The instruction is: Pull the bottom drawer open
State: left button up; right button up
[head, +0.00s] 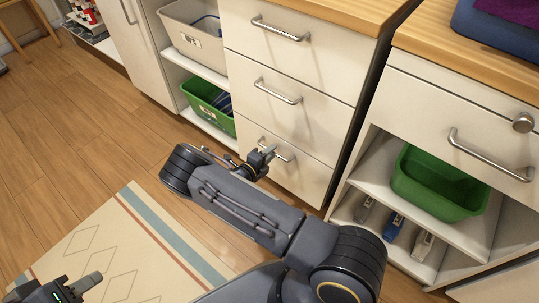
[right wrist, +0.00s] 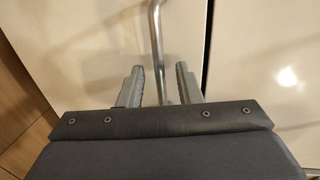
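The bottom drawer (head: 300,180) is the lowest of three white drawers under the wooden counter and looks flush with the cabinet front. Its metal bar handle (head: 285,155) is partly hidden by my right gripper (head: 262,160). In the right wrist view the handle (right wrist: 157,45) runs between the two fingers of my right gripper (right wrist: 159,86). The fingers are apart, with a gap visible on each side of the bar. My left gripper (head: 75,288) is low at the left, over the rug, and only partly in view; its finger spacing is unclear.
The middle drawer (head: 300,108) and top drawer (head: 310,62) above are shut. A green bin (head: 208,105) sits on a low shelf to the left. Another green bin (head: 440,185) stands in the right cabinet's open shelf. A patterned rug (head: 130,245) covers the wooden floor in front.

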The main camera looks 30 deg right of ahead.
grip_shut()
dwell(0.3)
